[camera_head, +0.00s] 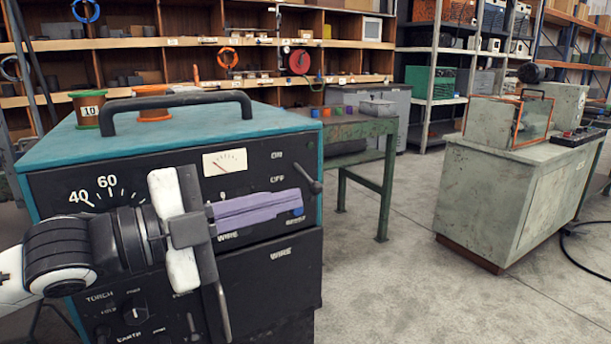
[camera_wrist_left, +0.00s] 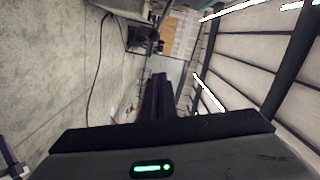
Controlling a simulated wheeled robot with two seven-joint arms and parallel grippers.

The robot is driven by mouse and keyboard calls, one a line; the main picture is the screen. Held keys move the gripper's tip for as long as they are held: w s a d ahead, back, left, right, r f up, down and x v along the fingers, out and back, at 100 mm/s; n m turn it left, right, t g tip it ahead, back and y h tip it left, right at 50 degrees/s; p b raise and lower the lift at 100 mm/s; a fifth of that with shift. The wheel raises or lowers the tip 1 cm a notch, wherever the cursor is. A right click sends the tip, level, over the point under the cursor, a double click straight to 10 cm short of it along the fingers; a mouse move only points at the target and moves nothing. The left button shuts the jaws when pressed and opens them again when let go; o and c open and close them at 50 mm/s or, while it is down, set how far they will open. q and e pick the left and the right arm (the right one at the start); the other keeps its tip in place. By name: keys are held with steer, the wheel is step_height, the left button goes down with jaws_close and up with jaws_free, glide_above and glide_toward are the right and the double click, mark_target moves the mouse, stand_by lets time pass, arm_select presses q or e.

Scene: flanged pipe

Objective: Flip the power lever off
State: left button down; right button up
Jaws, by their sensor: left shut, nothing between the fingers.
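The power lever (camera_head: 312,182) is a short dark lever with a rounded knob, on the right side of the welding machine's black front panel, beside the ON and OFF labels. It slants, with its knob end toward the lower right. My left gripper (camera_head: 300,202) reaches in from the left across the panel. Its purple fingers are shut together with nothing between them. Their tips appear just below and left of the lever knob, with a visible gap. The shut fingers also show in the left wrist view (camera_wrist_left: 158,97), where I cannot make out the lever. My right gripper is not in view.
The floor between is open.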

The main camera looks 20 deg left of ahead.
mark_target(306, 177)
arm_select(q)
steer(key=w+f+p, duration=0.1)
steer(key=w+p, duration=0.1)
steer(key=w, duration=0.5)
steer(key=shift+w+d+f, duration=0.15)
steer(key=shift+d+f, duration=0.1)
steer(key=shift+d, duration=0.2)
